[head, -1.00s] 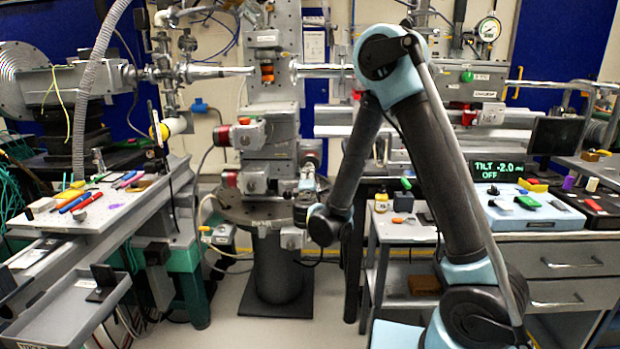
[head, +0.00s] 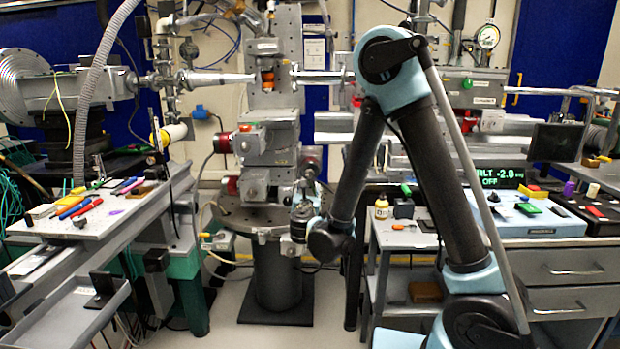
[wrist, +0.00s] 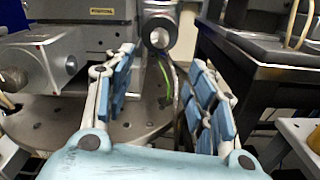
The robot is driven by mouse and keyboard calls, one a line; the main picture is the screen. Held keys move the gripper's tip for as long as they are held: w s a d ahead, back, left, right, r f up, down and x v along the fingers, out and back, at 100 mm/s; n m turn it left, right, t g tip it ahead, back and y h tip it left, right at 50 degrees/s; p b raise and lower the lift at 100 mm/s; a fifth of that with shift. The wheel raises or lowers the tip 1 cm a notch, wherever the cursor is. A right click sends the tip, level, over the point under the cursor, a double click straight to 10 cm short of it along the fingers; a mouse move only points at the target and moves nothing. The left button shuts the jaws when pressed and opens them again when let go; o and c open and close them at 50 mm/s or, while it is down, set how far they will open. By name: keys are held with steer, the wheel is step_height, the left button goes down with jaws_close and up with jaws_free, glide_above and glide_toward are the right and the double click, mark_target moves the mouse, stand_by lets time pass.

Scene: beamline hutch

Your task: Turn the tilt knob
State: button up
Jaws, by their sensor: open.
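A grey round-ended knob (wrist: 158,32) sticks out from the stage stack and faces me in the wrist view. It looks like the tilt knob. In the head view a round grey part (head: 310,164) at the stack's right side seems to be the same knob. My gripper (wrist: 162,62) is open and empty, its blue-padded fingers spread to either side below the knob, apart from it. In the head view my gripper (head: 304,196) is small and partly hidden by my wrist. The display (head: 490,178) reads TILT -2.0 and OFF.
The stage stack (head: 268,150) stands on a round perforated plate (wrist: 65,125). A grey block housing (wrist: 45,62) is close left of my gripper. A dark-topped bench (wrist: 255,55) is close on the right. Cables hang behind the fingers.

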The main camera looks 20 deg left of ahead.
mark_target(310, 174)
steer(key=x, duration=1.7)
steer(key=shift+d, duration=0.15)
steer(key=c, duration=1.1)
steer(key=shift+o, duration=0.2)
